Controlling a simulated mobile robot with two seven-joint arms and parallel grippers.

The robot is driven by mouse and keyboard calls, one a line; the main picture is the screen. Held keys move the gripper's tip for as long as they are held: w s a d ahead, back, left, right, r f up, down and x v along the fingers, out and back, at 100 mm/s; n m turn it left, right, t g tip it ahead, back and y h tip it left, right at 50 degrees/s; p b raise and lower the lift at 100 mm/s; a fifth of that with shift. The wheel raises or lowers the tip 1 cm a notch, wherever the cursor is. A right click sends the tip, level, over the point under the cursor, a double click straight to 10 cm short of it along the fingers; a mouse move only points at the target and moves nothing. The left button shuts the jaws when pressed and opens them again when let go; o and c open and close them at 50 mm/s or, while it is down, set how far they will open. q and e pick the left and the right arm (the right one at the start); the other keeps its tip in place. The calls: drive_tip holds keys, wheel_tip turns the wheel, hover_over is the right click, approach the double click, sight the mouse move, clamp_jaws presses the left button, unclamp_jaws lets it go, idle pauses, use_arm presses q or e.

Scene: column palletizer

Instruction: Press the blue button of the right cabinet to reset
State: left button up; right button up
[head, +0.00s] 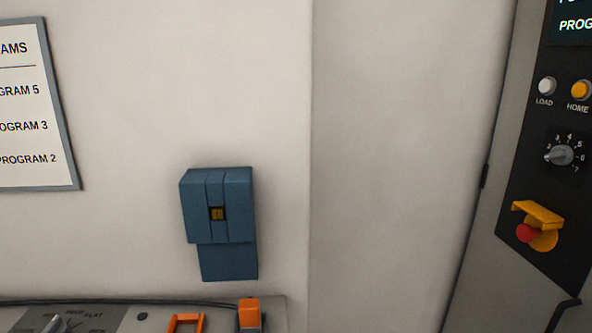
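The right cabinet (508,165) stands at the right edge of the head view, with a dark control panel (520,195) cut off by the frame. The panel shows a white button (546,86) labelled LOAD and a yellow-orange button (580,90) labelled HOME. Below them are a grey numbered rotary knob (560,155) and a red emergency stop (527,233) with a yellow guard. No blue button shows on the visible part of the panel. Neither of my grippers is in view.
A blue box (217,205) hangs on the pale wall (400,120). A framed program list (30,110) is at the left. A console (120,318) with an orange switch (249,312) and an orange frame (186,322) runs along the bottom left.

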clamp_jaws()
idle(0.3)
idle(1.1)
